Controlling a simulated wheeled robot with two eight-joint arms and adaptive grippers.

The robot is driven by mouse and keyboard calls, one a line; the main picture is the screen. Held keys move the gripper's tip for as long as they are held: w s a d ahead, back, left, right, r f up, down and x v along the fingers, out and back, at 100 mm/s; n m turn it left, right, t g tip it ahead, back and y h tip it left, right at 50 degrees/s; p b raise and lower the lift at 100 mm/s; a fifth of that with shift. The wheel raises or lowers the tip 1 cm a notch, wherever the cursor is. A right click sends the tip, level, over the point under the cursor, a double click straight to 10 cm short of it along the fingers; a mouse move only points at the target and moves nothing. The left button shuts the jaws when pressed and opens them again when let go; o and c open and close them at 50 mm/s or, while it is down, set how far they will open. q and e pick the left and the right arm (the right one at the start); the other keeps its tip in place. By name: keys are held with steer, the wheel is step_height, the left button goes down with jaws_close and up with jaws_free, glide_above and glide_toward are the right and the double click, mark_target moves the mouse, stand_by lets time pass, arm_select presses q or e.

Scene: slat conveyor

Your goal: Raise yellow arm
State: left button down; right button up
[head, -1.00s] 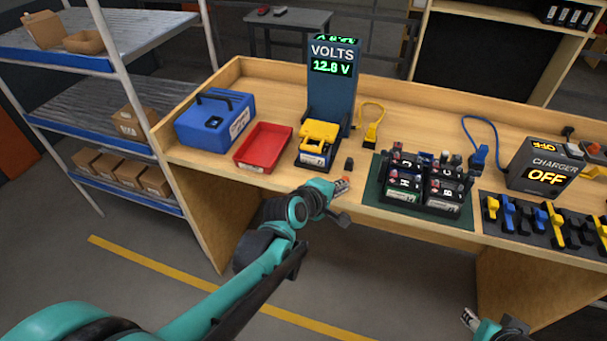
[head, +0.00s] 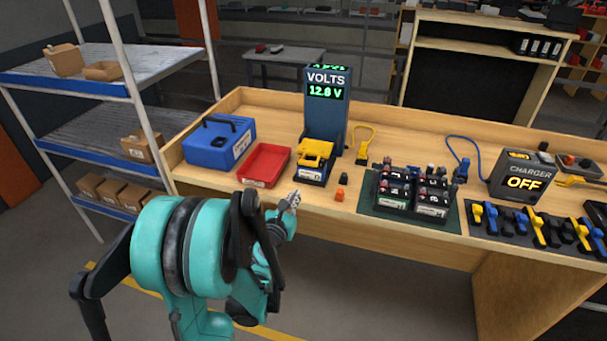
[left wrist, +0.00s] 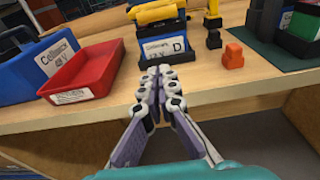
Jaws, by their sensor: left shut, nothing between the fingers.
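My left gripper (head: 292,198) is shut and empty. It is in front of the bench edge, below and in front of the battery, apart from it. In the left wrist view its closed fingertips (left wrist: 160,72) point at the cradle's front. My right gripper is not in view.
A red tray (head: 264,165) and blue case (head: 219,143) stand left of the tester. A small orange block (head: 340,194) and a black one (head: 343,178) stand right of it, near the front edge. Further right are a battery rack (head: 414,194) and a charger reading OFF (head: 520,178).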

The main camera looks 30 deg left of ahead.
mark_target(307, 174)
arm_select(q)
steer(key=b+x, duration=0.2)
steer(key=x, duration=0.8)
steer(key=shift+w, duration=0.1)
steer(key=r, duration=0.1)
steer(key=s+r, duration=0.1)
steer(key=r, duration=0.1)
steer(key=shift+d+r+b, duration=0.15)
steer(key=shift+r+b, duration=0.05)
steer(key=shift+b, duration=0.1)
steer(key=shift+r, duration=0.25)
